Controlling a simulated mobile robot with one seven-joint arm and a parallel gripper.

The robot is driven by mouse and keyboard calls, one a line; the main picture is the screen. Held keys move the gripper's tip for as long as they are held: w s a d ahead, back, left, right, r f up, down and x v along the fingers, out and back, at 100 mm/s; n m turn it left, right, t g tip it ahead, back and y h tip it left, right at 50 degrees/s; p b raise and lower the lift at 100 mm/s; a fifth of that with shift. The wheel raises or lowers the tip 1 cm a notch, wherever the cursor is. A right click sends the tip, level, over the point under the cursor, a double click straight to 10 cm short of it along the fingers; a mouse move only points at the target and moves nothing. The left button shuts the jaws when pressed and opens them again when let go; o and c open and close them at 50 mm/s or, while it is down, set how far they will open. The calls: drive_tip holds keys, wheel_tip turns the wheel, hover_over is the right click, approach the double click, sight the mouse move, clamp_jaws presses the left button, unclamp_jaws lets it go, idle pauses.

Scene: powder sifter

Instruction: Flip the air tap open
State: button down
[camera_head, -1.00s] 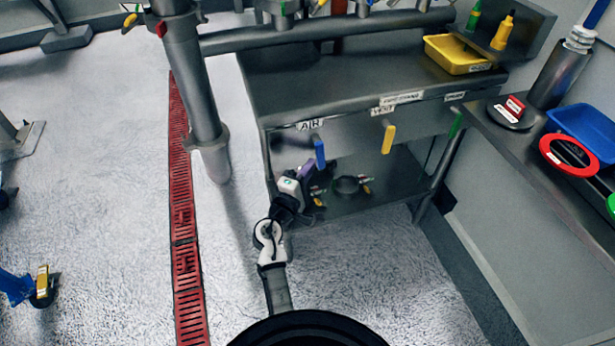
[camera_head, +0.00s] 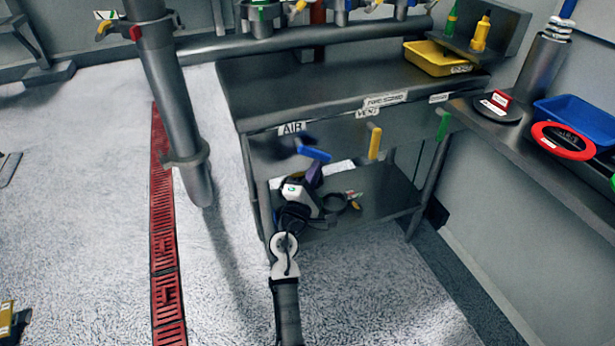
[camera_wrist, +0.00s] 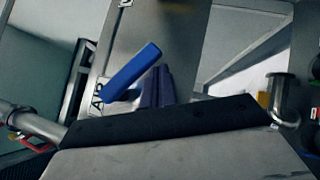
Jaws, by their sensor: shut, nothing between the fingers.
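The air tap's blue handle (camera_head: 314,153) is on the bench front below the AIR label (camera_head: 292,128). It lies close to level, its right end slightly lower. In the wrist view the blue handle (camera_wrist: 133,70) slants across, close to the fingers. My gripper (camera_head: 315,171) is just under the handle's right part, its purple fingers shut and empty. The fingers also show in the wrist view (camera_wrist: 158,88). I cannot tell whether they touch the handle.
A yellow handle (camera_head: 375,142) and a green handle (camera_head: 443,126) hang down to the right on the same front. A lower shelf (camera_head: 385,205) with small parts lies beneath. A large vertical pipe (camera_head: 172,100) stands left. The floor on the left is mostly clear.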

drive_tip(key=shift+w+d+r, duration=0.2)
drive_tip(key=shift+d+r, duration=0.3)
drive_tip(key=shift+d, duration=0.3)
drive_tip(key=shift+w+d+r+p, duration=0.3)
drive_tip(key=shift+d+r+p, duration=0.3)
drive_tip(key=shift+d+r, duration=0.2)
drive_tip(key=b, duration=0.2)
approach(328, 158)
drive_tip(key=w, duration=0.1)
drive_tip(key=shift+w+d+r, duration=0.15)
drive_tip(key=shift+d+r, duration=0.15)
drive_tip(key=shift+d, duration=0.15)
drive_tip(key=shift+a, duration=0.1)
